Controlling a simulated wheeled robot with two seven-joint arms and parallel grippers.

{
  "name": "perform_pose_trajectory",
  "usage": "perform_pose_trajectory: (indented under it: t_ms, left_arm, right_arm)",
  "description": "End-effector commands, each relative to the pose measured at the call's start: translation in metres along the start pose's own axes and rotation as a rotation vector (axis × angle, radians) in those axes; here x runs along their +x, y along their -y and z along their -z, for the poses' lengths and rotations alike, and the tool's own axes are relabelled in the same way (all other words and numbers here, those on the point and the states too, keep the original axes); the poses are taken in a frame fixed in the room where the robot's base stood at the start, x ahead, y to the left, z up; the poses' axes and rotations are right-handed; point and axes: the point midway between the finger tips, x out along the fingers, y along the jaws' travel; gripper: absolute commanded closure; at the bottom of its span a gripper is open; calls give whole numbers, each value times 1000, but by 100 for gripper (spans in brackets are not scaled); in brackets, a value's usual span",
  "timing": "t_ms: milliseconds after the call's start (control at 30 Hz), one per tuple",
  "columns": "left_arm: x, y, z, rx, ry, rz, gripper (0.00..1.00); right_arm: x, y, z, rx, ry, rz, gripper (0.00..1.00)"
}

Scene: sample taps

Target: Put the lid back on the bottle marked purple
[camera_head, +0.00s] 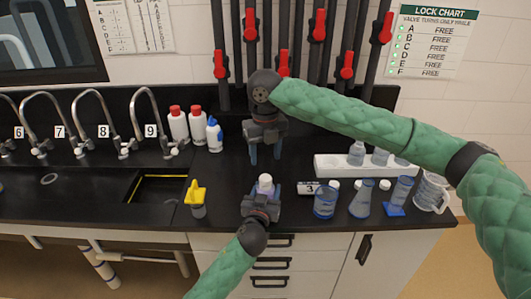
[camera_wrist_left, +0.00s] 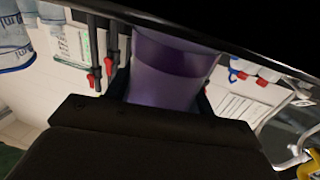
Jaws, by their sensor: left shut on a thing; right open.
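My left gripper (camera_head: 262,206) is shut on a bottle at the front of the black counter. In the left wrist view the bottle (camera_wrist_left: 172,72) is translucent purple with a darker band, between the fingers of the gripper (camera_wrist_left: 162,98). In the head view only its pale white top (camera_head: 265,182) shows above the gripper; I cannot tell whether that is a lid or the bare neck. My right gripper (camera_head: 266,153) is open and empty, pointing down just behind the bottle. Small white pieces (camera_head: 334,185) and (camera_head: 384,184), perhaps lids, lie to the right.
A white rack (camera_head: 328,166) with several bottles stands at the back right. A yellow-topped item (camera_head: 196,194) and the sink (camera_head: 160,189) are left.

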Motion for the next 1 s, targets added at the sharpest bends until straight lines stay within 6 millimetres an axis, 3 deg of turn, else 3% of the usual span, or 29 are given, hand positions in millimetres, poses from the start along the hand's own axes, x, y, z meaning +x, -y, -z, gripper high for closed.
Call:
perform_pose_trajectory:
  t_ms: [533,1000]
  left_arm:
    - [0,0,0,0,-1,0,100]
    - [0,0,1,0,-1,0,100]
  right_arm:
    - [8,0,0,-3,-2,0,47]
    - [66,0,0,-2,-2,0,47]
